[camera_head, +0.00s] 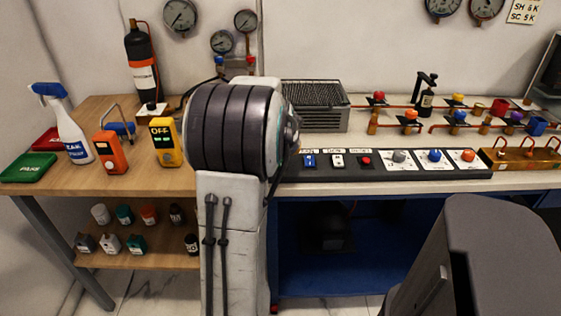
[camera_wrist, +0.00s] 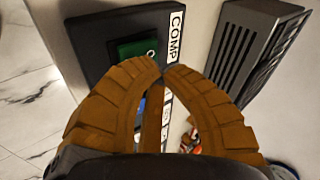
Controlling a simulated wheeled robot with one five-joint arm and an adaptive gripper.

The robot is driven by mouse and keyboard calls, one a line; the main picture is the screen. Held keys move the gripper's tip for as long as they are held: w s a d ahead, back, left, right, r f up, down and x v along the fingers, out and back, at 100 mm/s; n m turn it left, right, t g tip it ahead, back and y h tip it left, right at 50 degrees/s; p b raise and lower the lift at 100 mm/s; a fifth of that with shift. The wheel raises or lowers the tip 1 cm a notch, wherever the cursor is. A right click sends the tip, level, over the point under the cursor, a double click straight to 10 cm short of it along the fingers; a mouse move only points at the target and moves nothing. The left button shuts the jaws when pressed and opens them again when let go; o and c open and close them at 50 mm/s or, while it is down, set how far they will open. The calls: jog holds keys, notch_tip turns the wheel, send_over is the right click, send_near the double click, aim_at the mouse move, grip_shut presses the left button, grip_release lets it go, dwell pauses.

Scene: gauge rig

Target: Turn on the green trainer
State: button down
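In the wrist view, a green switch (camera_wrist: 137,49) sits on a dark panel (camera_wrist: 92,40) beside a white COMP label (camera_wrist: 176,36). I cannot tell whether this is the green trainer, and no label in view names one. My gripper (camera_wrist: 163,70) has brown ribbed fingers whose tips meet just below and right of the green switch, partly covering it. Nothing shows held between the tips. I cannot tell whether they touch the switch. In the head view my gripper is hidden, and no green switch shows there.
A black control strip (camera_head: 385,173) with switches and knobs runs along the right bench. A yellow box marked OFF (camera_head: 168,143), an orange box (camera_head: 110,152), a spray bottle (camera_head: 68,130) and a green tray (camera_head: 30,168) stand on the left wooden bench. A vented dark unit (camera_wrist: 250,45) shows in the wrist view.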

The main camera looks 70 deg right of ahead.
jog(key=shift+r, duration=0.15)
jog(key=shift+w+d+r+p, duration=0.1)
jog(key=shift+d+r+p, duration=0.05)
jog(key=shift+r+p, duration=0.95)
jog(key=shift+d+r+p, duration=0.1)
jog(key=shift+r+p, duration=0.75)
jog(key=shift+r, duration=0.4)
jog(key=shift+a+f+n, duration=0.2)
jog(key=shift+n, duration=0.8)
jog(key=s+a+f+n+g+y, duration=0.1)
jog(key=a+f+n+y, duration=0.3)
jog(key=a, duration=0.5)
jog(key=s+a+f+n+y, duration=0.1)
jog(key=a+f+n+y, duration=0.25)
jog(key=a+n, duration=0.4)
jog(key=w+a+r+n+t+p, duration=0.1)
jog(key=a+r+n, duration=0.4)
jog(key=a, duration=0.6)
jog(key=w+a+r+n+t+p, duration=0.1)
jog(key=w+a+r+n+p, duration=0.3)
jog(key=a, duration=0.7)
jog(key=w+a+r+n+t+p, duration=0.1)
jog(key=w+a+r+n+p, duration=0.2)
jog(key=a, duration=0.8)
notch_tip(320, 180, up, 4)
jog(key=w+n, duration=0.2)
jog(key=n, duration=0.1)
jog(key=shift+w+a+f+n, duration=0.15)
jog(key=shift+a+n, duration=0.2)
